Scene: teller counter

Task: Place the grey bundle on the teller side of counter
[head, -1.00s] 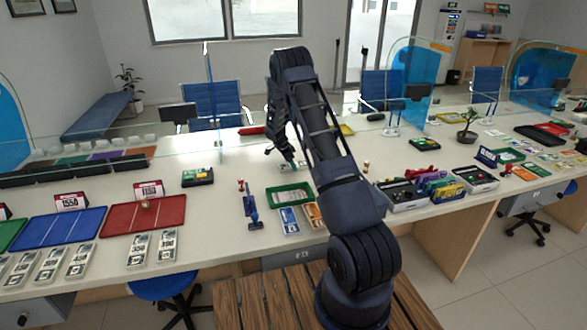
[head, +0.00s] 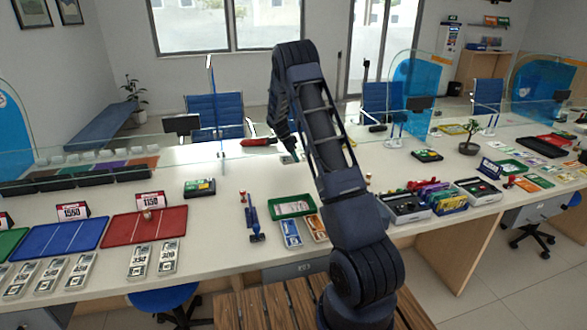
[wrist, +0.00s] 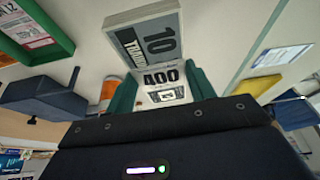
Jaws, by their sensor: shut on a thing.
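The grey bundle (wrist: 145,40) shows in the wrist view, printed with "10" and "400" on its face. My gripper (wrist: 163,86) is shut on it, with a green fingertip on each side. In the head view my gripper (head: 287,150) is over the middle of the white counter (head: 220,222), near the glass screen. There the bundle is too small and dark to make out clearly, and its height above the counter cannot be told.
A glass screen (head: 213,105) stands upright left of my gripper. A red object (head: 259,142) lies behind it.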

